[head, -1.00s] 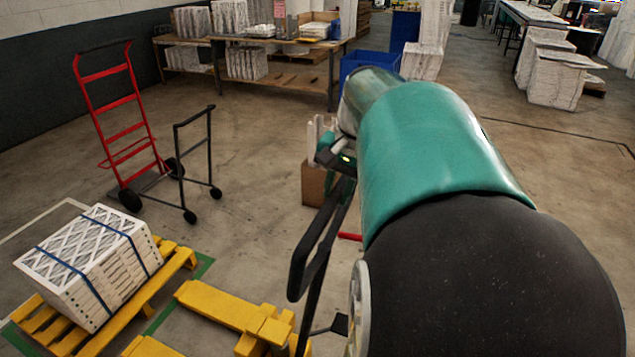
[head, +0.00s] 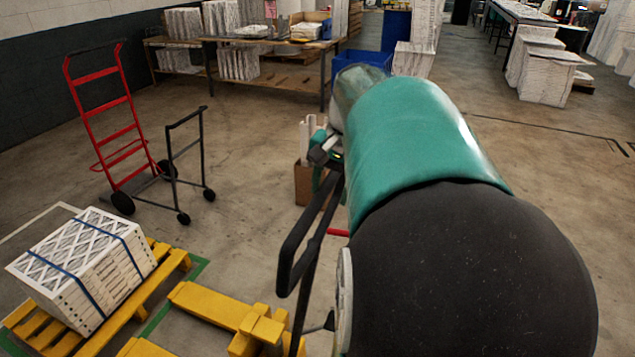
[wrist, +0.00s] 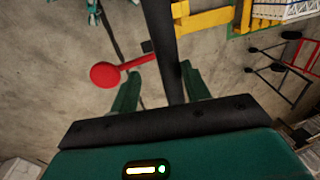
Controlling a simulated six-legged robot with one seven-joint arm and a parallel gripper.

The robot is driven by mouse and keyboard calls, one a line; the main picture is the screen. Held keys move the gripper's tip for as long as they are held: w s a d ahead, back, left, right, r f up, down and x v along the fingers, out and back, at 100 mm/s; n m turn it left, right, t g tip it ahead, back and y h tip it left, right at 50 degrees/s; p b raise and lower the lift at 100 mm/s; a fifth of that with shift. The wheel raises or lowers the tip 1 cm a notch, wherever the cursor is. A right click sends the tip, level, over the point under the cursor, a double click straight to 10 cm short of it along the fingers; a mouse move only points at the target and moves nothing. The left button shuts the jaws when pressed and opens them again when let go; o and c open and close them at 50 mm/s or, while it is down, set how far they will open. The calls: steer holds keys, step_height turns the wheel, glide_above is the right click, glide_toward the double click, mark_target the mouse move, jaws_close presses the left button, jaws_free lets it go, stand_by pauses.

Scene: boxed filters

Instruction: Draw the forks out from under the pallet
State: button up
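The yellow pallet (head: 172,268) stands on the floor at lower left in the head view, bearing a strapped stack of white boxed filters (head: 85,265). The yellow forks (head: 215,308) of the jack lie to its right, with bare floor between the visible fork tip and the pallet; the nearer fork is cut off by the frame. The jack's black looped handle (head: 310,225) rises beside my arm. My gripper (wrist: 160,75) shows two green fingers spread either side of the black handle bar (wrist: 162,35), with a gap visible at the left finger. The gripper is partly hidden in the head view.
A red hand truck (head: 108,125) and a small black cart (head: 185,165) stand behind the pallet. A cardboard box (head: 303,185) stands beyond the handle. A red round-ended object (wrist: 105,75) is on the floor side in the wrist view. Floor at right is open.

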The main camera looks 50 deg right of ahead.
steer(key=shift+s, duration=0.1)
stand_by(0.4)
step_height(320, 180, up, 14)
steer(key=s, duration=0.2)
steer(key=shift+s+d+f, duration=0.2)
steer(key=shift+d, duration=0.25)
steer(key=shift+w+a, duration=0.15)
steer(key=shift+a, duration=0.05)
